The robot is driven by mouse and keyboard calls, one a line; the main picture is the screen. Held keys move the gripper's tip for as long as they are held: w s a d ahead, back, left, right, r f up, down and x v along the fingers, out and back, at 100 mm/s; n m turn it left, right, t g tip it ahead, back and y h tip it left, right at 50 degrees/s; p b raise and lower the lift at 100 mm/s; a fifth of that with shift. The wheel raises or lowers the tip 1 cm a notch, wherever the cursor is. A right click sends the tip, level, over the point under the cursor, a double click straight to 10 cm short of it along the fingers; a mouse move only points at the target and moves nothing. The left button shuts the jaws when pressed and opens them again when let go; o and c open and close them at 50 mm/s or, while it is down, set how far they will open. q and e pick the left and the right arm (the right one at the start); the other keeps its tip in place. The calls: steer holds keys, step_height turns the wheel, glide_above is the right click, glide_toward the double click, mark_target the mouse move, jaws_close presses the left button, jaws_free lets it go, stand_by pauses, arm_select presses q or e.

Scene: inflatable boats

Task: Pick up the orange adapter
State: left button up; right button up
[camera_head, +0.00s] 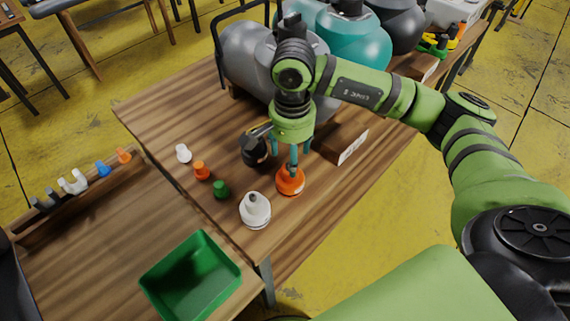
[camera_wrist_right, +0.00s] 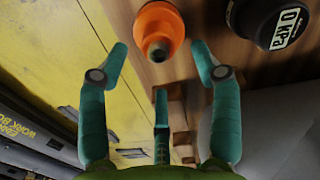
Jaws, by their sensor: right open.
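A wide orange piece with a round base (camera_head: 290,181) stands on the wooden table, just below my right gripper (camera_head: 288,152). In the right wrist view this orange piece (camera_wrist_right: 158,22) shows at the top, its dark tip between and just beyond the two upper teal fingers. My right gripper (camera_wrist_right: 158,70) has its three fingers spread, with nothing held; I cannot tell if any finger touches the piece. A smaller orange piece (camera_head: 201,170) stands farther left, between small white and green ones. My left gripper is not in view.
Close by stand a black piece (camera_head: 254,150), labelled in the wrist view (camera_wrist_right: 268,18), and a white piece (camera_head: 255,211). A green bin (camera_head: 190,278) and a rack of adapters (camera_head: 75,195) are at left.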

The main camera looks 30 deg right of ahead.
steer(key=f, duration=0.1)
steer(key=f+p, duration=0.2)
steer(key=shift+s+a+f, duration=0.1)
steer(key=shift+s+a, duration=0.05)
steer(key=shift+s, duration=0.1)
step_height(320, 180, down, 2)
steer(key=shift+w+f, duration=0.1)
steer(key=shift+f, duration=0.2)
steer(key=shift+w, duration=0.1)
steer(key=c, duration=1.2)
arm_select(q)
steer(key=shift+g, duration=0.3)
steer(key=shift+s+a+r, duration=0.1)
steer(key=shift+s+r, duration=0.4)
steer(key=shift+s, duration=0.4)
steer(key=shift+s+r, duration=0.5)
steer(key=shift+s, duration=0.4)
arm_select(e)
steer(key=shift+c, duration=0.3)
